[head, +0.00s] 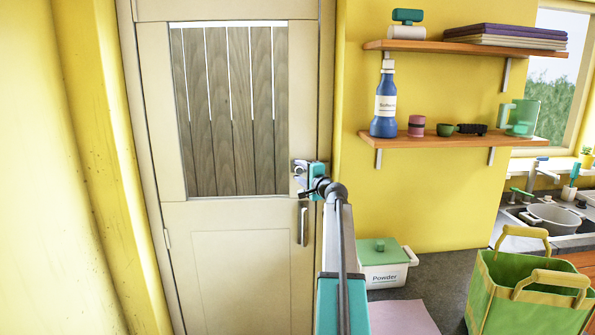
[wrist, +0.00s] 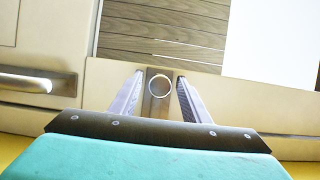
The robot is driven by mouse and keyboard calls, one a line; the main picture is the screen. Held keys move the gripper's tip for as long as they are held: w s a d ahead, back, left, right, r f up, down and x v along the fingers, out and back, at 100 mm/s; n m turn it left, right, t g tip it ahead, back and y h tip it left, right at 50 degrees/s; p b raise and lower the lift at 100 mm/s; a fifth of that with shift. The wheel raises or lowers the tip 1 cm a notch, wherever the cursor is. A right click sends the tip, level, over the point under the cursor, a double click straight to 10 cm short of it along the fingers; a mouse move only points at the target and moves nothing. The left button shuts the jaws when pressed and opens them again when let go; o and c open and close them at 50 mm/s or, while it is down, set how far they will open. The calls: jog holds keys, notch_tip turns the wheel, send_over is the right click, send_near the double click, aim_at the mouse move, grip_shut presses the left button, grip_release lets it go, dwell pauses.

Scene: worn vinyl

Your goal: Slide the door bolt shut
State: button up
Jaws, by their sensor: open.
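The door (head: 235,255) is cream with a panel of wooden slats and stands closed in its frame. The metal door bolt (head: 299,166) sits at the door's right edge, partly hidden by my gripper (head: 308,178). In the wrist view the bolt's round knob (wrist: 159,85) faces the camera as a pale ring, with a metal strip below it. My gripper (wrist: 159,82) is open there, with one finger on each side of the knob and a visible gap on both sides. I cannot tell how far the bolt is slid.
A door handle (head: 303,224) is below the bolt; it shows at the left in the wrist view (wrist: 30,83). Shelves (head: 460,140) with a blue bottle (head: 384,110) are to the right.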

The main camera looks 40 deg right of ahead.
jog(key=shift+w, duration=0.15)
grip_shut()
dwell(0.4)
